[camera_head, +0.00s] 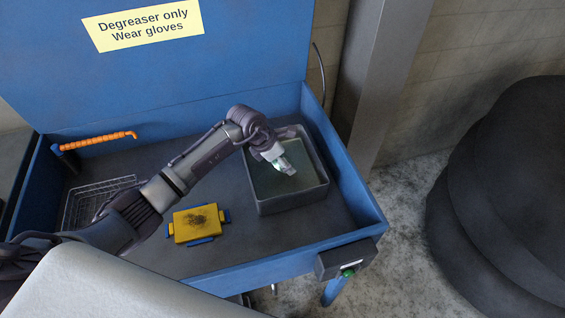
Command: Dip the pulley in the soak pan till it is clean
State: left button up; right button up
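The soak pan (263,202) is a grey square tub with murky greenish liquid, standing in the right part of the blue wash station. My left gripper (287,168) is over the pan, its fingers pointing down close to the liquid. Its fingers are small here, with a pale teal patch beside them, and I cannot tell whether they are open or shut. I cannot make out the pulley; it may be hidden at the gripper or under the liquid. My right gripper is not in view.
A yellow block with a black smudge (198,223) sits on the station floor left of the pan. A wire basket (90,196) and an orange segmented hose (98,141) are at the left. A control box (345,260) with a green button is on the front rim.

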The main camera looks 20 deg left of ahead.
pick_arm(q)
jog(key=shift+r+p, duration=2.6)
jog(key=shift+r, duration=1.55)
jog(key=shift+r+p, duration=0.6)
jog(key=shift+r, duration=0.4)
notch_tip(320, 180, up, 4)
jog(key=shift+f+p, duration=0.1)
jog(key=shift+p, duration=1)
